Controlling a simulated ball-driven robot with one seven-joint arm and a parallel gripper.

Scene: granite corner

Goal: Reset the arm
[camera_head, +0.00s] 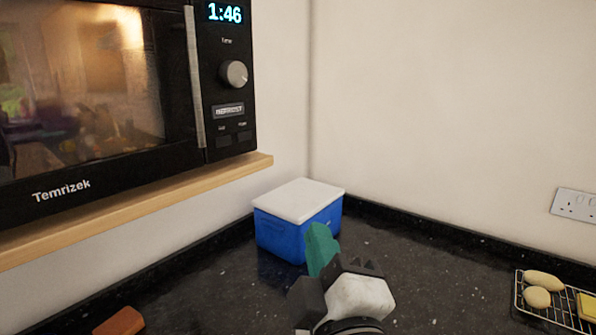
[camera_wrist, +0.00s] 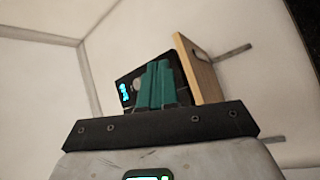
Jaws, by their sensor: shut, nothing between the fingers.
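My gripper (camera_head: 319,248) shows at the lower middle of the head view, its green fingers pointing up in front of the blue box. In the wrist view its two green fingers (camera_wrist: 156,84) are side by side and shut, with nothing between them. The gripper is above the dark counter, and I cannot tell how far it is from the box. The fingers hide part of the box's right front side.
A blue box (camera_head: 280,233) with a white lid stands in the counter's corner. A black microwave (camera_head: 228,120) sits on a wooden shelf (camera_head: 150,205) at left. A wire rack (camera_head: 548,313) with food is at right. A brown block (camera_head: 120,322) lies front left. The speckled counter (camera_head: 440,275) is clear between.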

